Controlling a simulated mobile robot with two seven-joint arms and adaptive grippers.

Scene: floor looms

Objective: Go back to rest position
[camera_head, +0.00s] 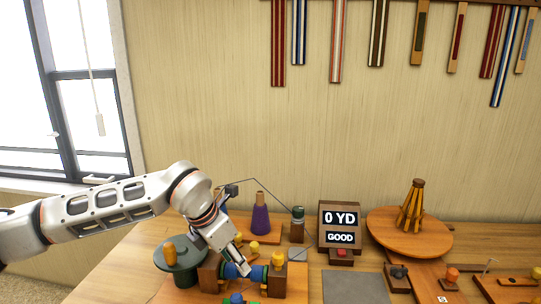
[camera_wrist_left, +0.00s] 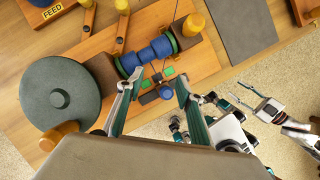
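My left gripper (camera_head: 238,268) reaches in from the left and points down at the small wooden winder with the blue spool (camera_head: 236,271). In the left wrist view its two fingers (camera_wrist_left: 154,92) are spread wide with nothing between them. The blue spool (camera_wrist_left: 152,52) lies beyond the fingertips, apart from them as far as I can tell. My right gripper (camera_wrist_left: 238,98) shows only at the right of the left wrist view, out over the floor, with its fingers apart and empty.
A green round disc (camera_wrist_left: 62,98) stands left of the spool. A purple cone (camera_head: 260,220), a "0 YD GOOD" display (camera_head: 341,225) and a round wooden stand (camera_head: 385,237) are farther back. A grey mat (camera_head: 352,288) lies bare at right.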

